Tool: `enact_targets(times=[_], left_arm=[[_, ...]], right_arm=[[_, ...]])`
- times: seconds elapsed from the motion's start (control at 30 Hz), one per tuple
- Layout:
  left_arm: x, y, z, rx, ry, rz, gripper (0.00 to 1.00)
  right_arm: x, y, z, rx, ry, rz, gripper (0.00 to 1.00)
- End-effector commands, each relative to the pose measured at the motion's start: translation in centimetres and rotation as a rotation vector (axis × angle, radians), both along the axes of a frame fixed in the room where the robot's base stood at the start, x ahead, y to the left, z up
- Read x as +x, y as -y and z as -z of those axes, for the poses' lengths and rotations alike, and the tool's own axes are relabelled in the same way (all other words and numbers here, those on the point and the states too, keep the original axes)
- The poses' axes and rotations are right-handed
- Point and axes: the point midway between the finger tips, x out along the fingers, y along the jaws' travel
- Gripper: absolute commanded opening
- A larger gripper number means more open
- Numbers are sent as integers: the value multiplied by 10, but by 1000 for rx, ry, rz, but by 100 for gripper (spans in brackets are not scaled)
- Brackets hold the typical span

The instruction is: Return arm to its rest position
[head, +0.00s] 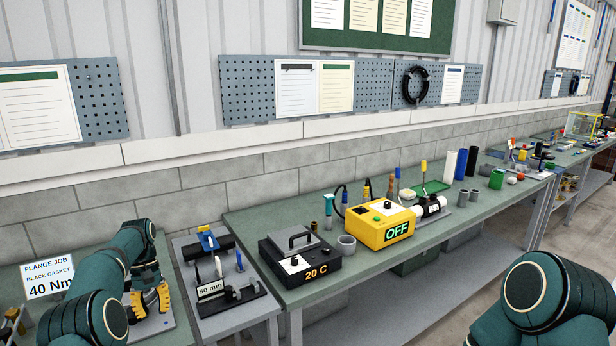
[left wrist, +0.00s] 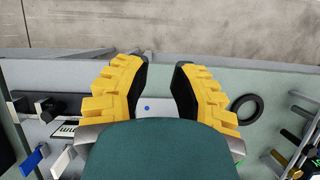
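My left arm (head: 68,312) comes in at the lower left of the head view, teal and bent. Its gripper (head: 148,301) has yellow fingers and hangs low over a pale plate (head: 163,326) on the left bench. In the left wrist view the gripper (left wrist: 162,70) is open. Its two yellow, black-padded fingers stand apart and I see nothing held between them. A pale surface with a small blue dot (left wrist: 147,108) shows beyond the gap. My right arm (head: 545,300) shows only as teal links at the lower right; its gripper is out of view.
A sign (head: 47,278) reading "40 Nm" stands behind the left arm. A 50 mm fixture (head: 212,290) sits close right of the gripper. A black 20 C box (head: 299,262) and yellow OFF box (head: 380,224) stand on the green bench. A black ring (left wrist: 244,107) lies near the fingers.

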Motion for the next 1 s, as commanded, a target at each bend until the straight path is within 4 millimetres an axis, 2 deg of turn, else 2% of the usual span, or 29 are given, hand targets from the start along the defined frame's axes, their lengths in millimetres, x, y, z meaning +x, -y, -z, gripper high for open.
enact_targets(times=[0.07, 0.37, 0.57, 0.7, 0.77, 0.9, 1.0], left_arm=[[0, 3, 6, -4, 3, 7, 23], [3, 49, 86, -49, 101, 81, 23], [-13, 100, 153, -96, 193, 134, 23], [-39, 145, 200, -132, 271, 165, 23], [-54, 164, 217, -146, 303, 175, 23], [-97, 205, 250, -172, 376, 191, 23], [-132, 231, 266, -185, 425, 200, 23]], right_arm=[[0, 0, 1, 0, -1, 0, 47], [0, -1, 16, -2, -2, -1, 47], [-2, -2, 30, -2, -5, -4, 47], [-2, -2, 41, -4, -8, -4, 47], [-2, -2, 46, -4, -8, -5, 47], [-3, -3, 57, -6, -11, -6, 47], [-4, -3, 65, -7, -13, -8, 47]])
